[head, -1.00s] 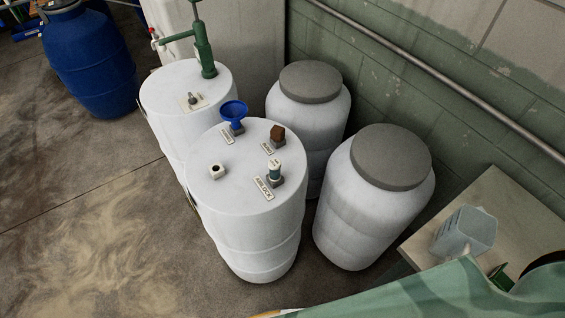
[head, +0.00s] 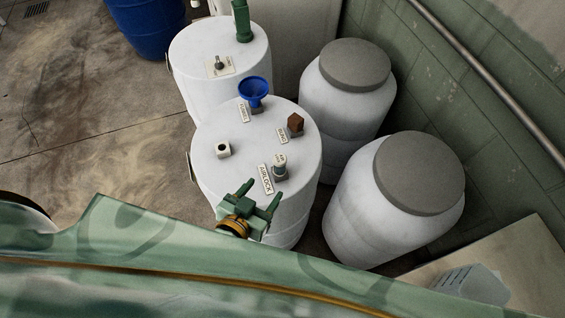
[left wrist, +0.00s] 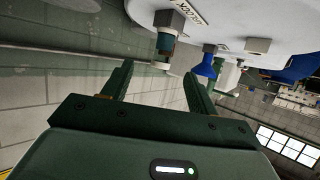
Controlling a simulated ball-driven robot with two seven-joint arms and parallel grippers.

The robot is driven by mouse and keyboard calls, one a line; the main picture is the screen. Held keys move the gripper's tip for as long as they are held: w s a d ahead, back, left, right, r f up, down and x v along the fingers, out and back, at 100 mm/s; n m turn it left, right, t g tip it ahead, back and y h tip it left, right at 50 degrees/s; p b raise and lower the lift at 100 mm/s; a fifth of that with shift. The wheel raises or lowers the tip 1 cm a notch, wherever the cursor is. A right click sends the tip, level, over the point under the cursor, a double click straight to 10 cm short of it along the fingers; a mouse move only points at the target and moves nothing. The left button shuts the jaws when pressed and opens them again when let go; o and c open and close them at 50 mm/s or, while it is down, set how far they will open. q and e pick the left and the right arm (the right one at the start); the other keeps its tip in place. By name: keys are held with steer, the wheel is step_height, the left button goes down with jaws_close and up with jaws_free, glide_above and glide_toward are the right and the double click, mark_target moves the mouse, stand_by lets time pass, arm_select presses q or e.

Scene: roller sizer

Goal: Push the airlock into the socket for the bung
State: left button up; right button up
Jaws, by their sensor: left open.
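The airlock (head: 280,164), a small teal piece with a pale cap, stands upright in a grey block beside the AIRLOCK label (head: 265,179) on the front white drum (head: 215,185). It also shows in the left wrist view (left wrist: 166,43), where the picture is upside down. The brown bung (head: 295,122) sits in its own block beside a small label. A white square socket (head: 222,149) with a dark, empty hole stands to the left. My left gripper (head: 261,194) is open and empty, just short of the airlock; its fingers (left wrist: 158,75) point towards it. My right gripper is out of view.
A blue funnel (head: 255,88) stands at the back of the drum top. Another white drum (head: 205,50) with a green pump (head: 242,22) is behind. Two grey-lidded drums (head: 356,65) (head: 420,173) stand to the right by the wall. A clear jug (head: 470,285) is at lower right.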

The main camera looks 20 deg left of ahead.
mark_target(279, 170)
arm_select(q)
steer(key=b+x, duration=0.1)
steer(key=x, duration=0.6)
steer(key=shift+w+f, duration=0.2)
steer(key=shift+w, duration=0.05)
steer(key=x, duration=0.1)
steer(key=b+x, duration=0.1)
steer(key=x, duration=0.1)
steer(key=b+x, duration=0.1)
steer(key=x, duration=0.1)
steer(key=shift+w+a+f, duration=0.15)
steer(key=shift+a, duration=0.15)
steer(key=shift+w+d+f, duration=0.1)
steer(key=shift+w, duration=0.3)
steer(key=c, duration=1.1)
